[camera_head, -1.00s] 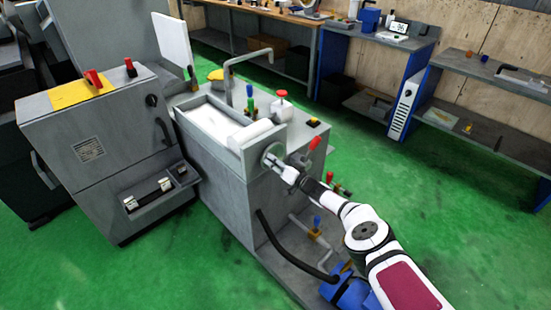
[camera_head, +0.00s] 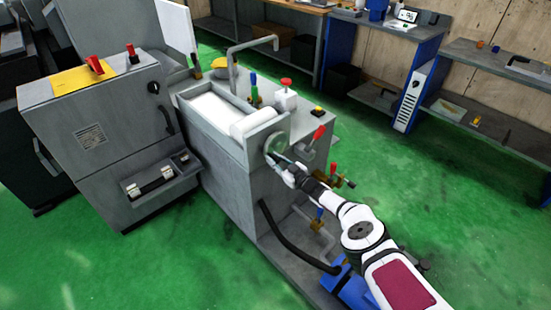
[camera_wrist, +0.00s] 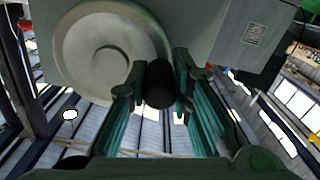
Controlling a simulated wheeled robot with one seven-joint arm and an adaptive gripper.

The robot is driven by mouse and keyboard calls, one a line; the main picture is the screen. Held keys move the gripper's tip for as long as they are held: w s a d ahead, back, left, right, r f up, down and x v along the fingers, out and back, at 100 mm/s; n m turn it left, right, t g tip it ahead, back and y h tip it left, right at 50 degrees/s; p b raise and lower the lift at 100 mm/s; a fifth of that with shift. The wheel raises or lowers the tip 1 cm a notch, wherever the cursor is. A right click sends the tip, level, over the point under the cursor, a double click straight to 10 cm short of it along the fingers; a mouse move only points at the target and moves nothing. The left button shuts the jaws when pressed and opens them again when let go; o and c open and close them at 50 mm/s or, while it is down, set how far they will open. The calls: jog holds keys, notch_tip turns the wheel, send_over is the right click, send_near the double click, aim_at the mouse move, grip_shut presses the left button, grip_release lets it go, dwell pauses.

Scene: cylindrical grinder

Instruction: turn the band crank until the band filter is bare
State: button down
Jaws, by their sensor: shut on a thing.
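The band crank is a pale round disc (camera_head: 277,142) on the end wall of the filter tank; in the wrist view the disc (camera_wrist: 85,35) fills the upper left. Its black handle (camera_wrist: 159,85) stands between the green fingers of my gripper (camera_wrist: 159,92), which is shut on it. In the head view my gripper (camera_head: 276,162) is at the disc's lower edge. The band filter (camera_head: 213,108) looks white along the trough, with a white roll (camera_head: 256,121) at its near end. Whether any dirt lies on the band is too small to tell.
A grey cabinet (camera_head: 110,135) with a red switch stands at the left. A bent pipe (camera_head: 240,60), a red-topped valve (camera_head: 286,90) and a red lever (camera_head: 317,135) rise near the crank. A black hose (camera_head: 290,245) hangs below. The green floor at the right is clear.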

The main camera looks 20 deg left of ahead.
jog(key=shift+f+n, duration=0.35)
jog(key=shift+n, duration=0.25)
jog(key=c, duration=1.4)
grip_release()
jog(key=shift+d+f, duration=0.15)
jog(key=shift+r, duration=5.15)
